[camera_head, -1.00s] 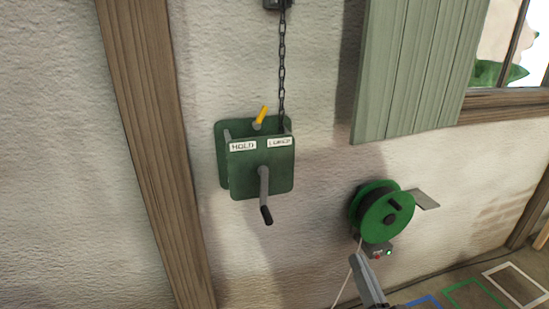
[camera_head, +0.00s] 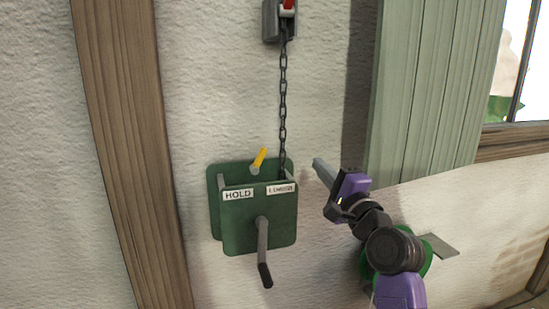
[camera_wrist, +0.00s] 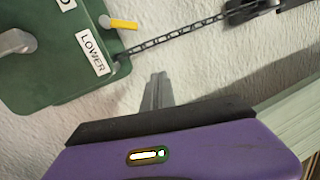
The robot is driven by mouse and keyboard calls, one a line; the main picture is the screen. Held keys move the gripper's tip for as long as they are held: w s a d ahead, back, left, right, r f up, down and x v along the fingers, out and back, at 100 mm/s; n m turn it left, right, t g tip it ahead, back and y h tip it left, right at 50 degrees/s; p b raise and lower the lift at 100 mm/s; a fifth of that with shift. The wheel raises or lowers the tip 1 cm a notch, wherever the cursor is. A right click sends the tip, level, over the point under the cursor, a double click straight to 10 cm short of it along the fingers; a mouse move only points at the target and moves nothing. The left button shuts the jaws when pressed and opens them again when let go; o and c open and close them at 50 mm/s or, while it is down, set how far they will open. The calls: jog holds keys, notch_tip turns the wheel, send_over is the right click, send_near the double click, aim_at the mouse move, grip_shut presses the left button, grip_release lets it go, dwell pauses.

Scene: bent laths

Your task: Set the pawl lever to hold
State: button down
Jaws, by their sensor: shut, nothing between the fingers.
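The yellow pawl lever (camera_head: 258,159) stands at the top of the green winch box (camera_head: 259,226), tilted to the right, toward the LOWER side. It also shows in the wrist view (camera_wrist: 123,24). The HOLD label (camera_head: 238,194) is at the left of the box front and the LOWER label (camera_head: 282,188) at the right. A crank (camera_head: 263,245) hangs down from the front of the box. My gripper (camera_head: 318,164) is shut and empty, to the right of the lever and the chain, apart from both. Its fingers also show in the wrist view (camera_wrist: 157,90).
A chain (camera_head: 283,100) runs up from the box to a grey fitting with a red part (camera_head: 287,5), between my gripper and the lever. A green shutter (camera_head: 425,80) is at the right. A green reel (camera_head: 424,262) is partly behind my arm. A timber post (camera_head: 130,150) stands left.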

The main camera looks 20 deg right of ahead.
aim_at(288, 176)
jog(key=f+m, duration=0.1)
jog(key=w+a+f+m+g+y, duration=0.1)
jog(key=w+a+f, duration=0.1)
jog(key=f, duration=0.1)
jog(key=shift+a+m+g+y, duration=0.1)
jog(key=shift+m+g+y, duration=0.3)
jog(key=p+x, duration=0.1)
jog(key=x, duration=0.8)
jog(key=shift+w+r, duration=0.15)
jog(key=shift+w, duration=0.1)
jog(key=shift+w+a+r+p, duration=0.1)
jog(key=shift+a+r+p, duration=0.25)
jog(key=shift+a, duration=0.3)
jog(key=shift+w+a+r+p, duration=0.1)
jog(key=shift+a+r+p, duration=0.2)
jog(key=shift+a, duration=0.35)
jog(key=shift+a+r+p, duration=0.25)
jog(key=shift+a+p, duration=0.15)
jog(key=shift+a, duration=0.2)
